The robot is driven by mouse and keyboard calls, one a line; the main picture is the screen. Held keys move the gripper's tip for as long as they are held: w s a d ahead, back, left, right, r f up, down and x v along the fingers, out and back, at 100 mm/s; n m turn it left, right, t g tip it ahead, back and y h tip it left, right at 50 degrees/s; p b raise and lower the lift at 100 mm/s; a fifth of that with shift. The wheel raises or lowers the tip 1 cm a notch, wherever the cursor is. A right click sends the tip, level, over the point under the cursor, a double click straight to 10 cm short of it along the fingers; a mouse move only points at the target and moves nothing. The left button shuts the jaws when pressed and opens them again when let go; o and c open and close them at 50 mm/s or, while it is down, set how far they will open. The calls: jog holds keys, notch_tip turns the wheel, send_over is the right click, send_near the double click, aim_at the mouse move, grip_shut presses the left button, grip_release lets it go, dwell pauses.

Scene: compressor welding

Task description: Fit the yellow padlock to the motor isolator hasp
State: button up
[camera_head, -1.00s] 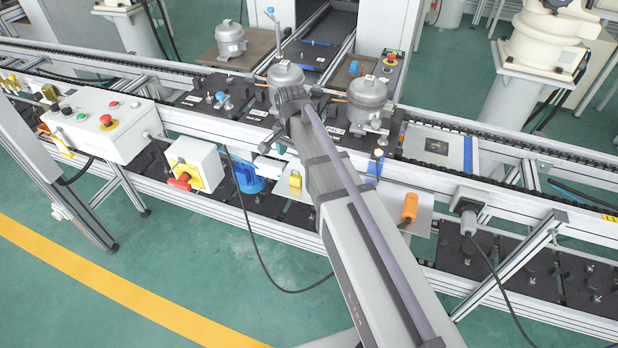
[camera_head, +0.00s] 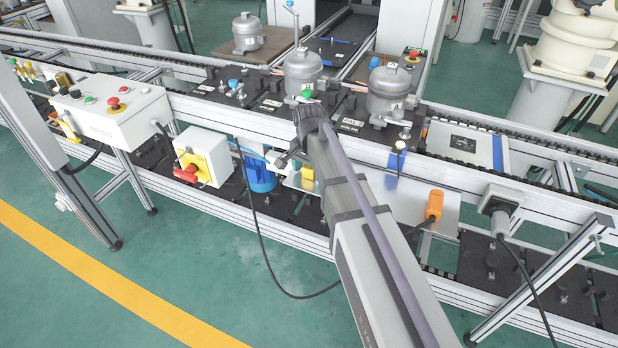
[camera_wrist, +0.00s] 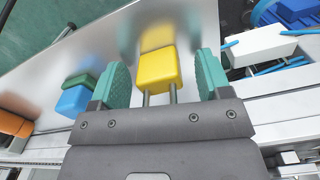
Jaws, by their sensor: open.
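The yellow padlock (camera_head: 307,178) is at a shiny metal plate (camera_head: 413,203) on the front of the line, just beyond my gripper (camera_head: 284,160). In the wrist view the padlock (camera_wrist: 158,68) lies between my two green finger pads (camera_wrist: 161,80), its shackle pointing towards the palm. My gripper is open, with a gap on each side of the padlock. The motor isolator (camera_head: 203,158) is a white box with a yellow face and a red knob (camera_head: 188,172), left of my gripper. Its hasp is too small to make out.
A blue motor (camera_head: 258,170) stands between the isolator and the padlock. A hanging black cable loops below it. An orange device (camera_head: 434,205) and a blue item (camera_head: 392,180) are right of the padlock. Compressors (camera_head: 389,92) stand on the line above.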

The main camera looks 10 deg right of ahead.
jog(key=c, duration=1)
jog(key=shift+r, duration=0.15)
notch_tip(320, 180, up, 10)
jog(key=p, duration=1)
jog(key=shift+r, duration=0.1)
jog(key=shift+f, duration=0.2)
